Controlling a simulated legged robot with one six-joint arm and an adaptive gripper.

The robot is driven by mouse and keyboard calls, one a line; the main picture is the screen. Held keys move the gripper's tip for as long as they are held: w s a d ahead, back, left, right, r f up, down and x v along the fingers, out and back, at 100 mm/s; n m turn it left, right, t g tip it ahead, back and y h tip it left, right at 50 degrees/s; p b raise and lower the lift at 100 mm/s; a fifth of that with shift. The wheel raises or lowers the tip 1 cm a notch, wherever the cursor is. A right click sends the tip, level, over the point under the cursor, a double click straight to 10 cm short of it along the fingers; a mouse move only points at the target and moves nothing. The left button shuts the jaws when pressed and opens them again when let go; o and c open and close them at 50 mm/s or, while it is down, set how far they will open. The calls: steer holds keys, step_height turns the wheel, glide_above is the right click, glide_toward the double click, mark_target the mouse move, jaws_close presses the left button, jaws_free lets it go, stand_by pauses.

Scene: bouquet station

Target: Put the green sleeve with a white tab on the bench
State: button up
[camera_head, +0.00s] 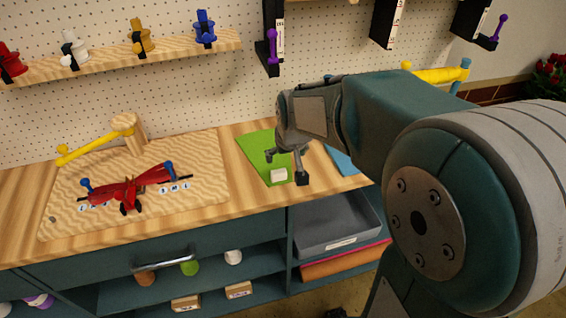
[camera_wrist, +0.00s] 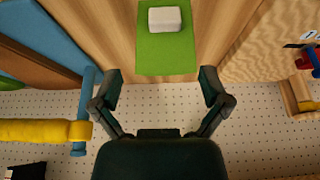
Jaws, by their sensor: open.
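The green sleeve (camera_head: 256,148) lies flat on the wooden bench (camera_head: 237,186), with its white tab (camera_head: 279,175) at the front end. In the wrist view the green sleeve (camera_wrist: 165,56) is at top centre, with the white tab (camera_wrist: 165,19) near the top edge. My gripper (camera_head: 286,168) is open and empty over the sleeve, close to the tab. In the wrist view its fingers (camera_wrist: 160,74) are spread to either side of the sleeve's lower end. My gripper and arm hide part of the sleeve in the head view.
A wooden board (camera_head: 75,215) with a red-wrapped item (camera_head: 127,190) and a wooden post (camera_head: 130,135) is on the left. A blue sheet (camera_head: 343,160) lies to the right of the sleeve. A yellow roll (camera_head: 437,76) is by the back wall. A grey tray (camera_head: 338,222) sits below the bench top.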

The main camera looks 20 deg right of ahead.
steer(key=s+r, duration=0.3)
steer(key=s, duration=0.7)
steer(key=s+r+t, duration=0.1)
steer(key=s+r, duration=0.3)
steer(key=s, duration=0.7)
steer(key=shift+a+r, duration=0.2)
steer(key=shift+a, duration=0.25)
